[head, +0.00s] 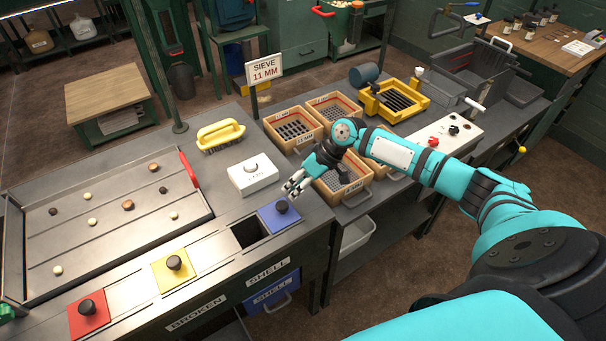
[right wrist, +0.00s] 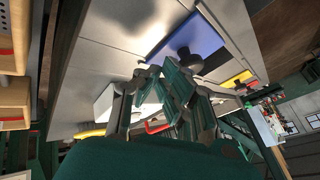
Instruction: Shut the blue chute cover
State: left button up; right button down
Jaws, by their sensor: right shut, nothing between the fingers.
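The blue chute cover (head: 281,214), a flat plate with a black knob, lies on the bench's front strip. It sits to the right of a dark square chute opening (head: 247,232), which is largely uncovered. My right gripper (head: 291,187) is shut and empty, just behind and above the cover, apart from its knob as far as I can tell. In the right wrist view the blue cover (right wrist: 205,38) and its knob show beyond the shut fingers (right wrist: 175,85). My left gripper is not in view.
Yellow (head: 173,268) and red (head: 87,315) covers lie further left on the strip. A white box (head: 253,175) stands close beside my right gripper. A yellow brush (head: 220,136) and a sorting tray (head: 45,240) are behind. Wooden sieve boxes (head: 292,128) stand to the right.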

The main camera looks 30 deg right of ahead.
aim_at(262, 217)
jog(key=shift+a, duration=0.3)
jog(key=a+p, duration=0.3)
jog(key=a, duration=0.6)
jog(key=shift+s+a, duration=0.1)
jog(key=shift+s, duration=0.1)
jog(key=shift+a, duration=0.15)
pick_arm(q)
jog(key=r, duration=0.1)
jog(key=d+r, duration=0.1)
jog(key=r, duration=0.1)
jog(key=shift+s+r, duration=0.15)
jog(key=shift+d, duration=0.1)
